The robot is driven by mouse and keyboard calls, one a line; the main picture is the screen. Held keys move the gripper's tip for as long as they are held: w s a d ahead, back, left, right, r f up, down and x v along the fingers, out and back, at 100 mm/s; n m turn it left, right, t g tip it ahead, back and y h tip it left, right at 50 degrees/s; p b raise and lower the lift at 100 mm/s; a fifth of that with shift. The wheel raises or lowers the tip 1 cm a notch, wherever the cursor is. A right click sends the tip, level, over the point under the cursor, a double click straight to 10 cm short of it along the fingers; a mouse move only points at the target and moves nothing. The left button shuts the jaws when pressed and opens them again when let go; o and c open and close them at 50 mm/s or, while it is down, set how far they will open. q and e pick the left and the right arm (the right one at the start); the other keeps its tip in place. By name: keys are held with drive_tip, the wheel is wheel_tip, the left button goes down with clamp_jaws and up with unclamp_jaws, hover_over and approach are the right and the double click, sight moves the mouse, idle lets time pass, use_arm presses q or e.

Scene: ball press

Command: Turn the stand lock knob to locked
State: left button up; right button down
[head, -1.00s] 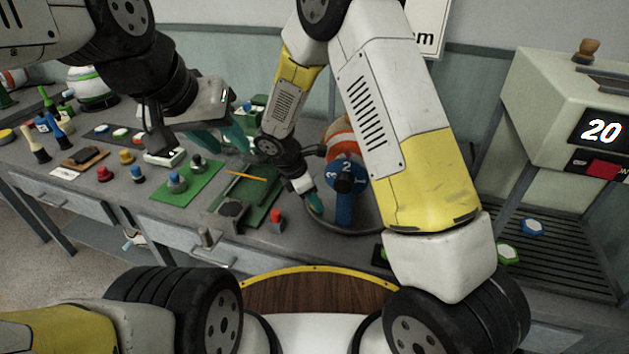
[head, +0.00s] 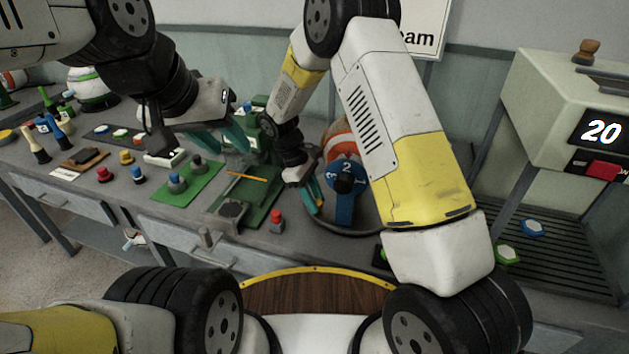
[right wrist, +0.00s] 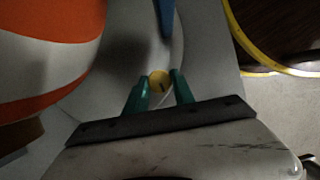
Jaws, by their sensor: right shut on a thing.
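The yellow round knob (right wrist: 159,82) with a dark mark on its face sits between my right gripper's teal fingertips (right wrist: 160,90) in the right wrist view. The fingers are shut on it from both sides. In the head view my right gripper (head: 314,200) is low beside the blue numbered dial (head: 346,172), at the left edge of the round grey stand (head: 372,222). An orange and white ball (head: 338,142) rests behind the dial, partly hidden by my right arm. My left gripper (head: 224,138) is open and empty above the bench, left of the ball.
A green tray (head: 200,187) with knobs and a green machine (head: 262,190) with a pencil stand left of my right gripper. A red-topped button (head: 277,220) is close to it. A display box reading 20 (head: 600,131) stands at right above a slatted rack (head: 565,262).

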drive_tip(key=shift+w+m, duration=0.1)
drive_tip(key=shift+m, duration=0.5)
drive_tip(key=c, duration=1.1)
unclamp_jaws()
drive_tip(key=shift+g, duration=0.3)
drive_tip(key=shift+o, duration=0.2)
drive_tip(key=v, duration=0.8)
drive_tip(key=shift+d, duration=0.1)
